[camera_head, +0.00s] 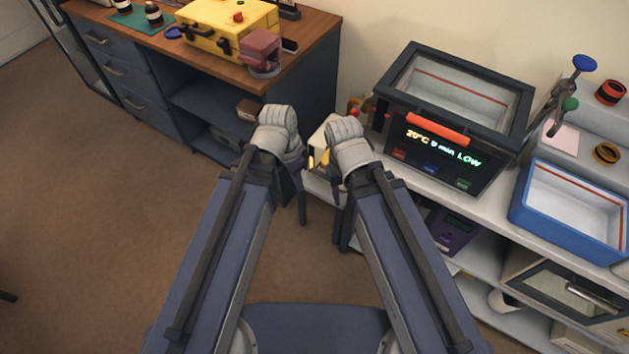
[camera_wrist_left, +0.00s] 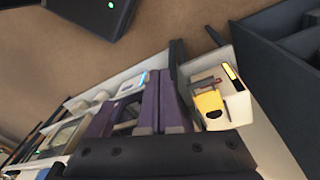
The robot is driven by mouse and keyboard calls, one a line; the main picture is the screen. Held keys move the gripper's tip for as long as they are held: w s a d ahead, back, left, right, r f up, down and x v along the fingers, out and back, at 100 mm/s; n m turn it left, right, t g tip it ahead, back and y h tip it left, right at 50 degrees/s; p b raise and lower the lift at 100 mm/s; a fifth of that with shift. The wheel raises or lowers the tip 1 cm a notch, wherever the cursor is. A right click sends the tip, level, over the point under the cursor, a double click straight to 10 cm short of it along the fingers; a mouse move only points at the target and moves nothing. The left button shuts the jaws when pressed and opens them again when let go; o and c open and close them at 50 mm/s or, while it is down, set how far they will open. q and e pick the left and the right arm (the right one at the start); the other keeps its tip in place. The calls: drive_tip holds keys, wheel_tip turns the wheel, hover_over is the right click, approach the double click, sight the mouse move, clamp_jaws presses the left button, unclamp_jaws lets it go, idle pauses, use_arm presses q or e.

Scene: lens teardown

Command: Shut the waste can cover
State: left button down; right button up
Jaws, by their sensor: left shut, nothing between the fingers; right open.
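A cream box with yellow in it (camera_head: 319,158) shows between my two wrists in the head view, partly hidden by them. It may be the waste can. In the left wrist view a pale box (camera_wrist_left: 238,108) with a yellow piece in it stands right of centre, and its top looks open. I cannot make out the cover for certain. My left gripper (camera_head: 302,207) is shut and empty, pointing down just left of the box. My right gripper (camera_head: 342,208) is open, just right of it and largely hidden by its wrist.
A dark tank with a lit display (camera_head: 440,150) and a blue tray (camera_head: 560,228) stand on the white bench at right. A wooden-topped desk (camera_head: 300,50) with a yellow case (camera_head: 225,28) is at back left. A purple device (camera_head: 450,230) sits below.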

sight(327, 157)
use_arm(q)
drive_tip(key=shift+w+a+f+m+t+h+b, duration=1.7)
drive_tip(key=shift+w+f+m+b, duration=1.7)
drive_tip(key=shift+m, duration=2.7)
drive_tip(key=w+d+f+g+h+b, duration=0.1)
drive_tip(key=w+d+f+b, duration=0.5)
drive_tip(key=f+b, duration=0.2)
drive_tip(key=shift+d+f+b, duration=0.25)
drive_tip(key=shift+d+b, duration=0.15)
drive_tip(key=shift+b, duration=0.75)
drive_tip(key=w+d, duration=0.1)
drive_tip(key=w, duration=0.1)
drive_tip(key=w+d, duration=0.1)
drive_tip(key=w, duration=0.2)
drive_tip(key=w+d, duration=0.2)
drive_tip(key=shift+w+d, duration=0.1)
drive_tip(key=shift+w, duration=0.1)
drive_tip(key=shift+s+r, duration=0.1)
drive_tip(key=shift+s, duration=0.05)
